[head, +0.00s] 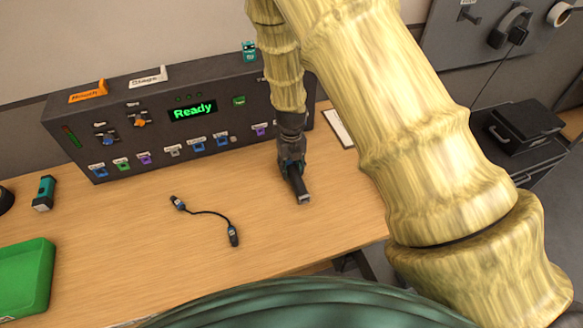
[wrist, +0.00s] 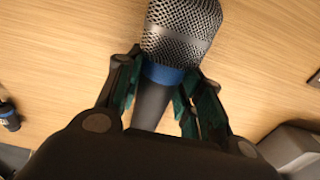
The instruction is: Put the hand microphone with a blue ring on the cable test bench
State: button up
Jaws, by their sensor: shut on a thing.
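The hand microphone (wrist: 182,30) has a silver mesh head, a blue ring (wrist: 163,74) and a dark handle. It fills the upper middle of the wrist view. My gripper (wrist: 160,88) is shut on it, with a finger on each side around the ring and upper handle. In the head view my gripper (head: 291,166) points down over the wooden bench top (head: 130,225), right of centre, with the dark microphone (head: 300,188) in it. Whether the microphone touches the wood I cannot tell. No readable label marks a cable test bench.
A dark fader console (head: 160,155) with a green "Ready" display stands along the back. A short cable (head: 207,212) with two plugs lies left of my gripper. A teal-and-black device (head: 43,193) and a green tray (head: 25,250) are at the left. Bare wood lies between.

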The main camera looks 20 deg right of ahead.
aim_at(291, 165)
jog(key=shift+f, duration=0.1)
jog(key=o, duration=1.2)
notch_tip(291, 165, up, 12)
jog(key=p, duration=1)
jog(key=shift+w, duration=0.1)
